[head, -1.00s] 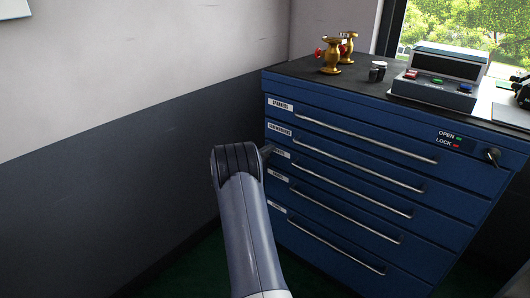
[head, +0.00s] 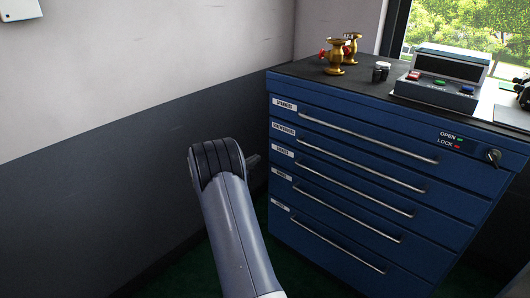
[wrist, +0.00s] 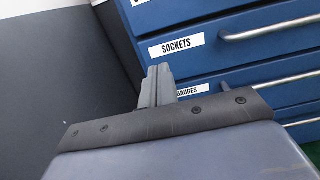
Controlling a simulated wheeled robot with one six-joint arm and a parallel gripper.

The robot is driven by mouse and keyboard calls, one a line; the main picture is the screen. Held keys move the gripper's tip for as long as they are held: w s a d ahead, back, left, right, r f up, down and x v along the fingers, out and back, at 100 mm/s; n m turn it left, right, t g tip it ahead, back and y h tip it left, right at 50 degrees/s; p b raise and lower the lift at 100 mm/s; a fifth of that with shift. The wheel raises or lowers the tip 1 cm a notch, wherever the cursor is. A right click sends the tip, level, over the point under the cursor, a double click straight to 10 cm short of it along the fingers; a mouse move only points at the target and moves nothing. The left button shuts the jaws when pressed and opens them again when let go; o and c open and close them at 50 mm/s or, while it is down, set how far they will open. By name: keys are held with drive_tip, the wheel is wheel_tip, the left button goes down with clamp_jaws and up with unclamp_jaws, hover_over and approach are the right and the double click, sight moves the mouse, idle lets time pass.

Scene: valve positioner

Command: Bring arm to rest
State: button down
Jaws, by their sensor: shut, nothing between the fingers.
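My arm rises from the bottom of the head view, bent at its dark ribbed joint, left of the blue drawer cabinet (head: 390,190). In the wrist view my gripper (wrist: 160,72) is shut and empty, its grey fingers together in front of the cabinet near the "SOCKETS" label (wrist: 176,44). In the head view most of the gripper is hidden behind the arm; only a small grey part shows beside the joint. The gripper appears apart from the cabinet, though the exact gap cannot be told.
Brass valves (head: 336,62) with red handles, small dark-and-silver cylinders (head: 381,72) and a control box (head: 440,88) with coloured buttons stand on the cabinet. Its drawers look closed; a key (head: 493,157) is at the right. The wall (head: 90,190) is left, with open floor between.

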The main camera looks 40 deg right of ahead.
sight(277, 145)
drive_tip(key=a, duration=0.3)
drive_tip(key=shift+s+a, duration=0.15)
drive_tip(key=shift+a, duration=0.1)
drive_tip(key=d, duration=0.9)
drive_tip(key=w+d+b, duration=0.1)
drive_tip(key=d, duration=0.4)
